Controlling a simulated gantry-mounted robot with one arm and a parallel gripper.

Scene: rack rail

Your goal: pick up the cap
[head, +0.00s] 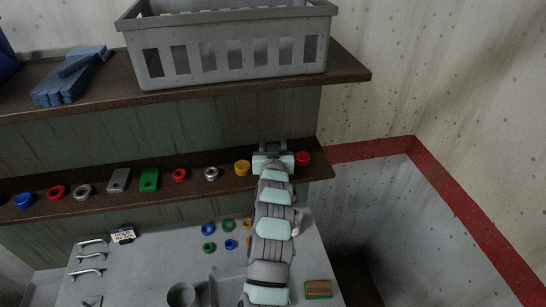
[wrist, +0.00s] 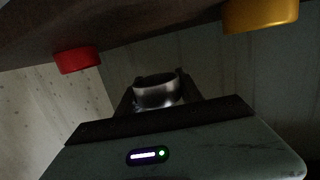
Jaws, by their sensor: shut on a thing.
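My gripper (head: 273,153) is at the right part of the lower shelf, between a yellow round piece (head: 242,168) and a red round piece (head: 302,158). In the wrist view my gripper (wrist: 157,98) is shut on a shiny metal round piece, the cap (wrist: 156,93), whose upper part shows between the fingers. Its lower part is hidden by the gripper body. In the head view my arm hides the cap. The yellow piece (wrist: 260,14) and the red piece (wrist: 77,60) also show in the wrist view, on either side and apart from the gripper.
The lower shelf (head: 215,184) holds a row of several rings and blocks, with a metal ring (head: 211,173) left of the yellow piece. A grey panel (head: 150,265) with small rings lies below.

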